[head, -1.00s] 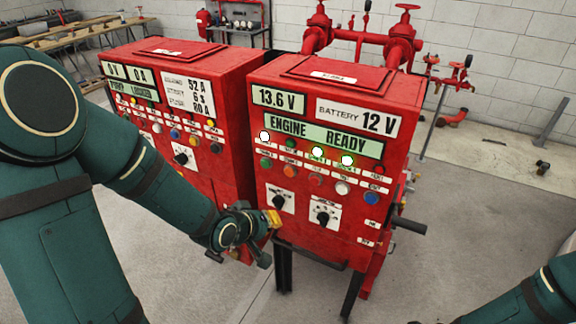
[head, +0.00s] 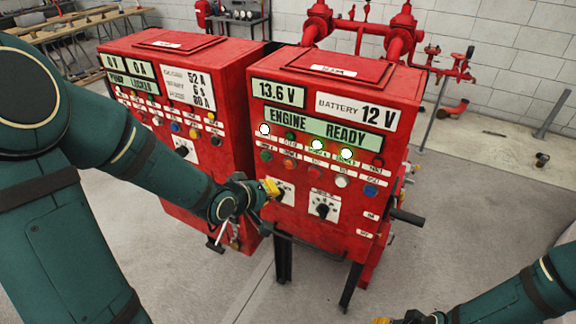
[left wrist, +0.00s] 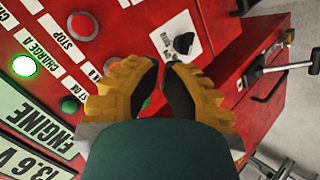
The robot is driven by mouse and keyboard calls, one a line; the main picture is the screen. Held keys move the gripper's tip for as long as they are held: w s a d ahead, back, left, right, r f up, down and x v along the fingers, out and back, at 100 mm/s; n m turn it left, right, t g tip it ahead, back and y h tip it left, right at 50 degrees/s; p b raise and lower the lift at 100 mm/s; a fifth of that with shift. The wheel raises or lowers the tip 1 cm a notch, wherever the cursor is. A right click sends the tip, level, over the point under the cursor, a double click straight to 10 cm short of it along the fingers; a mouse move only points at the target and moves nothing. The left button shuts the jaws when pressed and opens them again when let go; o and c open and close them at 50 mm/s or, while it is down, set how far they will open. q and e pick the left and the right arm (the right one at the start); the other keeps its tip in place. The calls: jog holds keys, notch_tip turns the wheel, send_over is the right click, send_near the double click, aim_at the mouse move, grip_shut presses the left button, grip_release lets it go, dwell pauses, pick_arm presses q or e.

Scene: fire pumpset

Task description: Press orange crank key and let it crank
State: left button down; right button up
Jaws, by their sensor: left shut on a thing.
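The red control panel (head: 330,215) reads "ENGINE READY". Its lower button row has an orange button (head: 290,159) in second place, beside a green one (head: 266,155) and a redder one (head: 315,171). My left gripper (head: 272,187) is in front of the panel, below the orange button and over the left rotary knob's plate. In the left wrist view its yellow fingers (left wrist: 165,68) are nearly together. What is between them is hidden. A reddish button (left wrist: 115,67) shows partly behind a finger. My right gripper (head: 400,320) is cut off at the bottom edge.
A second red cabinet (head: 183,85) stands at the left. A dark lever (head: 407,216) sticks out from the panel's right side. Red pipes (head: 400,45) stand behind. The floor at right is clear.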

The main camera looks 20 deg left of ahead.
aim_at(289, 165)
pick_arm(q)
jog(key=w, duration=0.6)
jog(key=shift+d, duration=0.25)
jog(key=shift+w, duration=0.15)
dwell(1.2)
jog(key=shift+w, duration=0.3)
jog(key=shift+w, duration=0.4)
dwell(0.7)
jog(key=shift+s, duration=0.1)
jog(key=shift+s+b, duration=0.4)
jog(key=shift+s, duration=0.35)
